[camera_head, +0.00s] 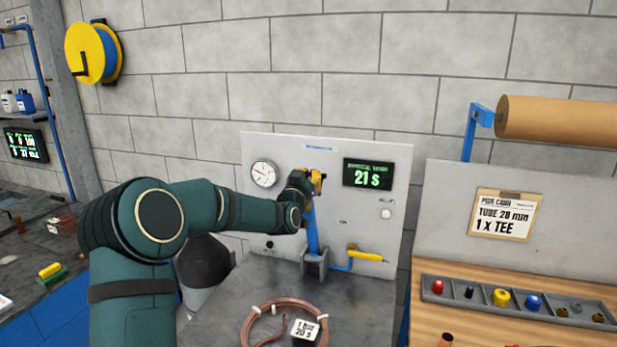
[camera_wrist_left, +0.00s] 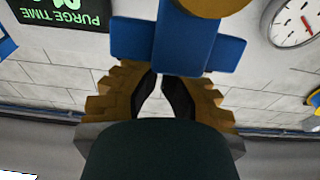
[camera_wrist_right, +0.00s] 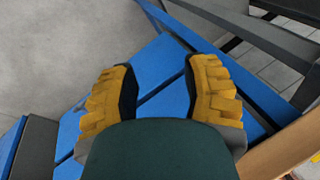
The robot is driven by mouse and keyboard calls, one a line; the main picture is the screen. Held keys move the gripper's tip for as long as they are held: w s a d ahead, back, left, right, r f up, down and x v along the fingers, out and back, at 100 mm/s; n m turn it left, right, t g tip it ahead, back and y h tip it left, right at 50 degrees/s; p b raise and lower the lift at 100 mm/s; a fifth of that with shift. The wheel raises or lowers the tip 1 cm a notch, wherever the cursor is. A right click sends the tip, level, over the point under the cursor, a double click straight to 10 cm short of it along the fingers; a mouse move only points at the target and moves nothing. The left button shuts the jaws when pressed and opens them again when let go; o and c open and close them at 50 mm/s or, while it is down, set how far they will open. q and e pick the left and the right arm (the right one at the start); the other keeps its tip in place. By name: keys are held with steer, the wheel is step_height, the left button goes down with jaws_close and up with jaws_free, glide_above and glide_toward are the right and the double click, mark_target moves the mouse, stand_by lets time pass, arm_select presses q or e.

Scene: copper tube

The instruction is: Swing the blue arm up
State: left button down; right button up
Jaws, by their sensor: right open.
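The blue arm (camera_head: 312,235) stands nearly upright in the head view, rising from a grey bracket (camera_head: 315,264) at the foot of the grey panel. My left gripper (camera_head: 306,183) is at its upper end. In the left wrist view a blue bar (camera_wrist_left: 185,35) with side pieces and a yellow round end covers the tips of the left gripper (camera_wrist_left: 160,78). Its fingers are drawn close together; I cannot tell whether they pinch the bar. My right gripper (camera_wrist_right: 158,80) is open and empty above a blue frame in the right wrist view, outside the head view.
The panel carries a gauge (camera_head: 264,174) and a purge time display (camera_head: 367,175) reading 21 s. A yellow lever (camera_head: 367,254) is right of the bracket. A copper coil (camera_head: 255,322) lies on the grey bench in front. A parts tray (camera_head: 520,306) sits at right.

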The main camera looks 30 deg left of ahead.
arm_select(q)
steer(key=w+p, duration=0.1)
steer(key=w, duration=0.1)
steer(key=w+a+g+p, duration=0.1)
steer(key=p, duration=0.1)
steer(key=w+r+g+p, duration=0.1)
steer(key=w, duration=0.1)
steer(key=shift+w+a+p, duration=0.2)
steer(key=shift+w+p, duration=0.1)
steer(key=shift+p, duration=0.05)
arm_select(e)
steer(key=r, duration=0.5)
steer(key=shift+w+d, duration=0.2)
steer(key=shift+w, duration=0.15)
